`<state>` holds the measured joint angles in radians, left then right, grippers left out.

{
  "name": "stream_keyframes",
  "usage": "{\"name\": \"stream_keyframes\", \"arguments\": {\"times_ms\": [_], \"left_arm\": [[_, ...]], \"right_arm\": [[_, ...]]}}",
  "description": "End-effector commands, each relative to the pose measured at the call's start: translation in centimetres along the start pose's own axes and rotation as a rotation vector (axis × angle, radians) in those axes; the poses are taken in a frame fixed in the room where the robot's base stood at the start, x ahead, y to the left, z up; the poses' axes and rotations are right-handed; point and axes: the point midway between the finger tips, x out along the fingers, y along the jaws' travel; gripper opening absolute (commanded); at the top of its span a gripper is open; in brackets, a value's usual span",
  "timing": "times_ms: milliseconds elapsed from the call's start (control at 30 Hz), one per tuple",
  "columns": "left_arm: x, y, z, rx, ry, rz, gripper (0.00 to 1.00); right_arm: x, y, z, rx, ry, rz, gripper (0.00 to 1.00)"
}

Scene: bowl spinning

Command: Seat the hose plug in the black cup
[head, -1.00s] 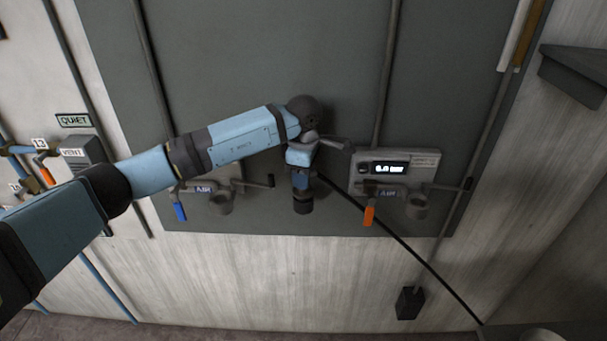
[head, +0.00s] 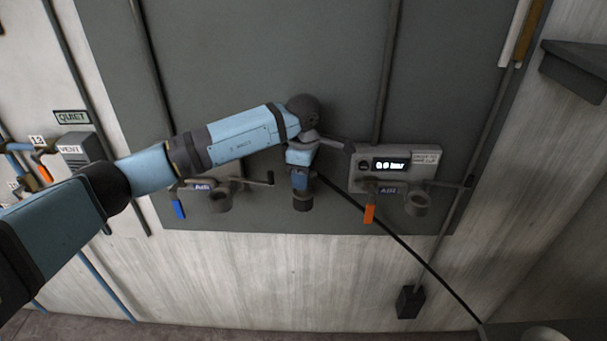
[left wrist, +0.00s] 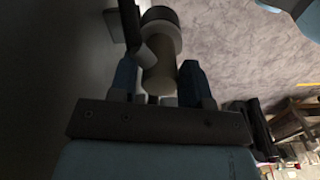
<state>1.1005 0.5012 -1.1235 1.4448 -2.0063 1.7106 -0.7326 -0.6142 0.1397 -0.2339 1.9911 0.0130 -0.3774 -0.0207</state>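My left gripper (head: 302,182) hangs in front of the dark grey panel, between the two AIR stations. In the left wrist view its blue fingers (left wrist: 160,85) stand on both sides of a grey-brown cylinder with a wider dark end, which looks like the hose plug (left wrist: 160,68). The fingers appear shut on it. In the head view the plug's dark end (head: 302,206) shows below the gripper. A black hose (head: 400,244) runs from there to the lower right. A black cup-like holder (head: 410,302) sits low on the pale wall; its opening is not clear. My right gripper is not in view.
A grey cup (head: 418,204) sits under the right station, beside an orange handle (head: 369,213) and a lit display (head: 390,164). Another grey cup (head: 218,201) and a blue handle (head: 179,209) are at the left station.

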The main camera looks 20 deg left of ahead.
Motion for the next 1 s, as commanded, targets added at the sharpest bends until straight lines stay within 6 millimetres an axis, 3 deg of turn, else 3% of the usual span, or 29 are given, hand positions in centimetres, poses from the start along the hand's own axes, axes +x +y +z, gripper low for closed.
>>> {"name": "stream_keyframes", "arguments": {"times_ms": [33, 100, 467, 567, 1000], "left_arm": [[0.0, 0.0, 0.0, 0.000, 0.000, 0.000, 0.56], [0.0, 0.0, 0.0, 0.000, 0.000, 0.000, 0.65], [-0.7, 0.1, 0.0, 0.000, -0.001, 0.002, 0.65], [-2.1, 0.1, 0.0, 0.000, 0.000, 0.003, 0.65], [-11.6, 0.0, 0.0, 0.000, 0.000, 0.003, 0.65]], "right_arm": [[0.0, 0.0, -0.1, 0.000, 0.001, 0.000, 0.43], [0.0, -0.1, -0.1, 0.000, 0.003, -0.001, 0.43], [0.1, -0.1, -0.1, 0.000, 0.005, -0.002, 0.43], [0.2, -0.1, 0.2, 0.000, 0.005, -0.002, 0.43], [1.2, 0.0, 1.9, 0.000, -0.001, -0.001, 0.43]]}}
